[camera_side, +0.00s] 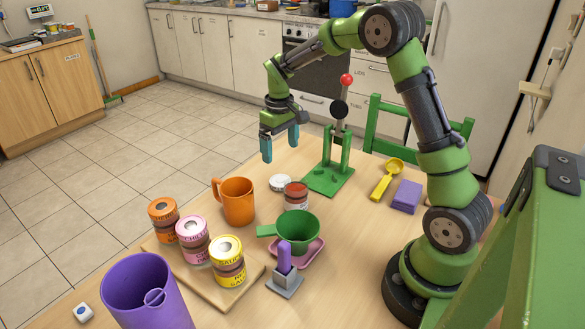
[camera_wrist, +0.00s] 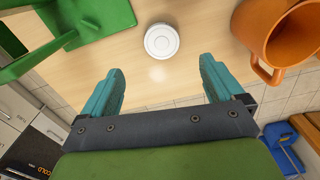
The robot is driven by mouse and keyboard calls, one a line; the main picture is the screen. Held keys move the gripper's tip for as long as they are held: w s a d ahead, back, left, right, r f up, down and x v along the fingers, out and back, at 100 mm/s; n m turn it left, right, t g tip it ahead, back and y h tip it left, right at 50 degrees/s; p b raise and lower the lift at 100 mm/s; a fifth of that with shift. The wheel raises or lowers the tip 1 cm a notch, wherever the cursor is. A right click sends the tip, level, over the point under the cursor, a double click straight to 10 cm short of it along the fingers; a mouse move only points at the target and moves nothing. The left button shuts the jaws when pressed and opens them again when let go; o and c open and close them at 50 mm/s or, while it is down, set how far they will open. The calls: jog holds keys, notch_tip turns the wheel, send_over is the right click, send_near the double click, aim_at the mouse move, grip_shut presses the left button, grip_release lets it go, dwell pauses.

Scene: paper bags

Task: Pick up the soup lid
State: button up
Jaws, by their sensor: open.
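A round white lid (camera_side: 281,182) lies flat on the wooden table, just left of a small red-and-brown jar (camera_side: 296,195). It is the likely soup lid, though no writing on it can be read. In the wrist view the white lid (camera_wrist: 161,41) lies ahead of the fingertips, roughly centred between them. My gripper (camera_side: 279,148) is open and empty, above the table and apart from the lid. In the wrist view its teal fingers (camera_wrist: 161,70) are spread wide.
An orange mug (camera_side: 238,201) stands left of the lid. A green stand (camera_side: 328,179) with a lever rises to its right. A green pan-like cup (camera_side: 298,227), several labelled jars on a board (camera_side: 254,272) and a purple pitcher (camera_side: 146,296) stand nearer the camera.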

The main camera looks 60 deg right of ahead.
aim_at(280, 180)
notch_tip(280, 180, down, 10)
jog(key=shift+w+a+f, duration=0.1)
jog(key=shift+a, duration=0.05)
jog(key=c, duration=1.1)
